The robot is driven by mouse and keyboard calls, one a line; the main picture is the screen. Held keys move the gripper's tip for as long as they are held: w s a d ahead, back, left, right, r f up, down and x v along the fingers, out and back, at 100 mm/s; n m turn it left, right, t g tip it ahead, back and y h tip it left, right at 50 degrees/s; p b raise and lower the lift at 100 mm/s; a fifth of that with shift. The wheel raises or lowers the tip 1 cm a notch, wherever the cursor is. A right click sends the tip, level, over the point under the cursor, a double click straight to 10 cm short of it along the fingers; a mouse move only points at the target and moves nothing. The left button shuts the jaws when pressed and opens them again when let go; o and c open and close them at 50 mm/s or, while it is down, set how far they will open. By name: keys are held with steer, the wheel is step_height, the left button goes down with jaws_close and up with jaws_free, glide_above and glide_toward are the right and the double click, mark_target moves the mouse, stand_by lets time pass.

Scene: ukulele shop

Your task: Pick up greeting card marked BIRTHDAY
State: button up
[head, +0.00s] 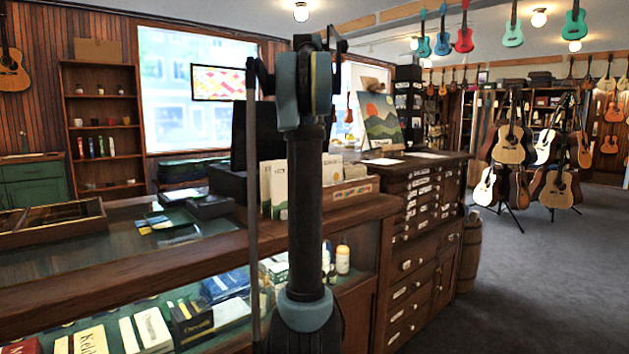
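Several pale cards or booklets stand upright on the glass counter, such as one pale card (279,190) just left of my arm and another (331,166) just right of it. Their print is too small to read, so I cannot tell which is marked BIRTHDAY. My arm rises in front and hides part of this group. Dark jointed parts at the top of my arm may be my gripper (334,46). They are high above the counter, apart from the cards, and I cannot tell whether the fingers are open.
A glass-topped counter (150,290) with a wooden rim runs across the front. A low wooden box (345,194) sits near the cards, and a painting (382,121) stands on the drawer cabinet (425,250). A barrel (468,252) is beside it.

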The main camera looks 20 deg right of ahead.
steer(key=f, duration=0.6)
steer(key=s+f, duration=0.1)
steer(key=f, duration=0.3)
steer(key=shift+s+d, duration=0.1)
steer(key=shift+d, duration=0.1)
steer(key=shift+s+a+f, duration=0.1)
steer(key=shift+s+f, duration=0.15)
steer(key=shift+f, duration=1.05)
steer(key=shift+s+f, duration=0.2)
steer(key=shift+f, duration=1.1)
jaws_close()
